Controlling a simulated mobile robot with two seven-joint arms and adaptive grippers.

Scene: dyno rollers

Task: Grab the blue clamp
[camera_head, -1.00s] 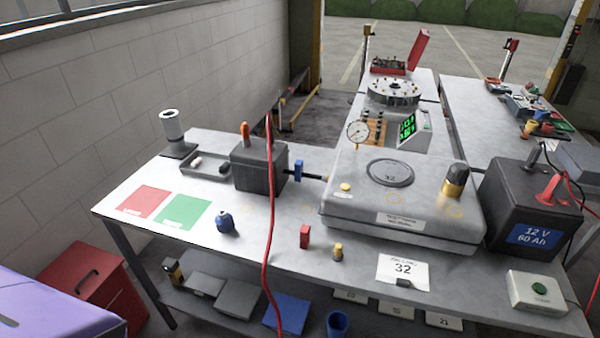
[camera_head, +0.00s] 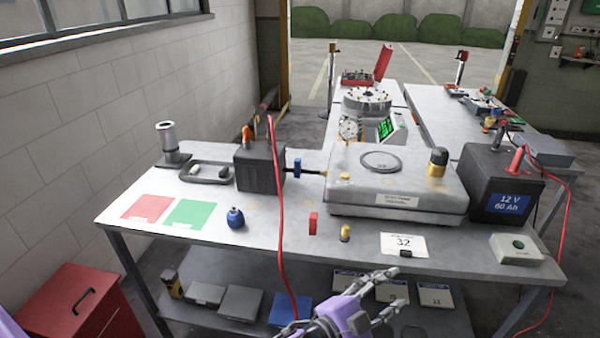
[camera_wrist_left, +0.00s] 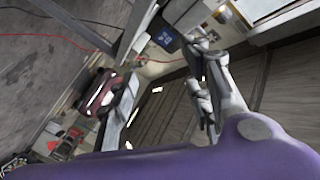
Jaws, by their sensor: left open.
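A small blue clamp (camera_head: 297,168) sits on the thin dark rod between the black box and the flat grey scale, on the workbench (camera_head: 270,232). It stands upright, apart from the bench's front edge. My left gripper (camera_head: 394,289), with grey jointed fingers on a purple wrist, is low at the bottom of the head view. It is in front of the bench, well short of the clamp, open and empty. Its fingers also show in the left wrist view (camera_wrist_left: 206,82), where I cannot make out the clamp. My right gripper is not in view.
A red cable (camera_head: 278,215) hangs close to the clamp's left. The black box (camera_head: 258,170) and grey scale (camera_head: 395,195) flank it. A blue rounded item (camera_head: 235,218), a red block (camera_head: 313,223) and a yellow-topped piece (camera_head: 345,232) stand nearer the front. A battery (camera_head: 500,190) is at right.

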